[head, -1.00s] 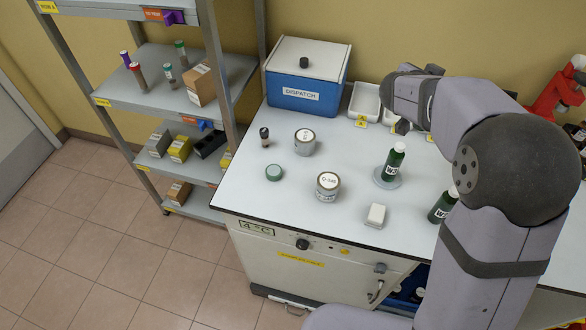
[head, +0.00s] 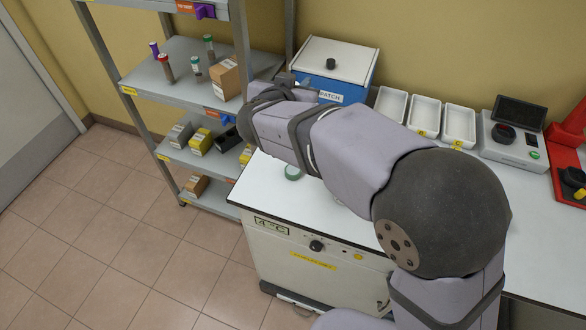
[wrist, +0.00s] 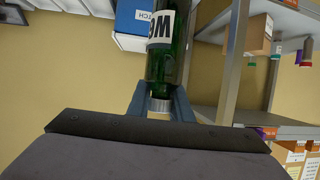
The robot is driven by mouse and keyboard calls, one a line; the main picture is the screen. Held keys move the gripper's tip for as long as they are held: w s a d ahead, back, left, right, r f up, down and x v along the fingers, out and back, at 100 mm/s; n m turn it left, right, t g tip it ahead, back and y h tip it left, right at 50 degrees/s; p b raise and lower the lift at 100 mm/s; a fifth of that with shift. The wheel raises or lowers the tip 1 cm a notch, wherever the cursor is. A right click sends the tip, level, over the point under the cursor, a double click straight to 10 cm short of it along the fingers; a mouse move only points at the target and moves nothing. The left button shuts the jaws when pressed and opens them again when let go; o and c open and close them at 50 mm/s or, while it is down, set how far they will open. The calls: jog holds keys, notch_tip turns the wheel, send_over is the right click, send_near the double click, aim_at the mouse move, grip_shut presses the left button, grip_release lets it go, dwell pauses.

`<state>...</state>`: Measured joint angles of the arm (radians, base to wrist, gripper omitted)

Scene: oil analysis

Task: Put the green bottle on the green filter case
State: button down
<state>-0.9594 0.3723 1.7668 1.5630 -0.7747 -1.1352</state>
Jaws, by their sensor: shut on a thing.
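The green bottle (wrist: 160,66) is in the wrist view, which appears upside down. It is dark green glass with a white label, only partly in frame. My gripper (wrist: 159,97) is shut on its neck, with one finger on each side. In the head view my arm's end hides the gripper and the bottle. A low round green case (head: 292,172), likely the green filter case, lies on the white counter just below my forearm. Its top looks empty.
A shelf unit (head: 183,85) with tubes and boxes stands at the left, close to my arm's end. The blue dispatch box (head: 352,68) is behind the arm. White trays (head: 424,113) and an instrument (head: 512,135) are at the right. My arm covers much of the counter.

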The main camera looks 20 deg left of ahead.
notch_tip(320, 180, down, 15)
dwell(1.2)
jog(key=shift+f, duration=0.1)
jog(key=c, duration=1.6)
grip_release()
jog(key=b+v, duration=0.1)
jog(key=v, duration=1.1)
